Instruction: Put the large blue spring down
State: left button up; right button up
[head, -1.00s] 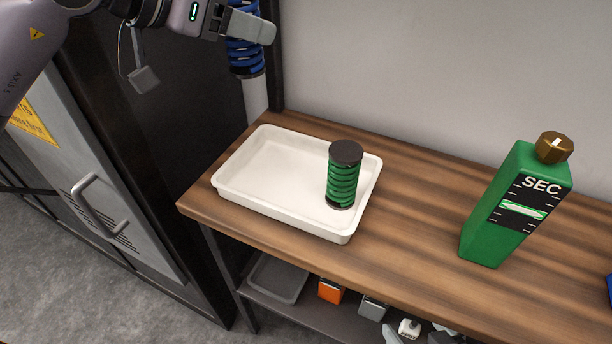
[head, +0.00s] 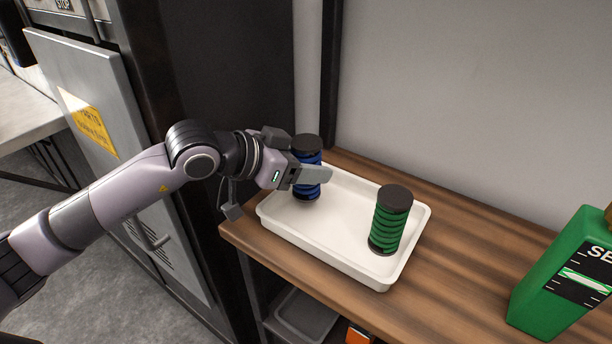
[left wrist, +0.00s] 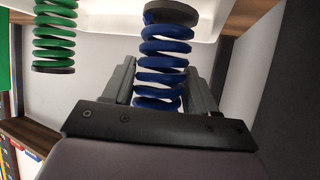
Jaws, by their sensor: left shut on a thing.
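The large blue spring (head: 308,190), with dark end caps, is upright at the left end of the white tray (head: 337,262). My left gripper (head: 308,172) is shut on it around its middle. In the left wrist view the spring (left wrist: 165,62) stands between the two grey fingers (left wrist: 160,88). I cannot tell whether its lower end touches the tray floor. A green spring (head: 388,225) with dark caps stands upright in the right part of the tray, apart from the blue one. My right gripper is not in view.
The tray sits on a wooden bench (head: 440,270) against a grey wall. A dark post (head: 331,75) rises behind the tray. A dark cabinet (head: 215,80) is to the left. The tray's middle is free.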

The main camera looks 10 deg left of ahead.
pick_arm(q)
notch_tip(320, 180, down, 3)
jog(key=shift+r, duration=0.1)
jog(key=shift+f+b, duration=0.2)
jog(key=shift+b, duration=0.1)
jog(key=o, duration=1.3)
jog(key=shift+r+p, duration=0.2)
jog(key=shift+p, duration=0.15)
jog(key=b+v, duration=0.1)
jog(key=v, duration=1.1)
jog(key=shift+s+f, duration=0.1)
jog(key=shift+f, duration=0.05)
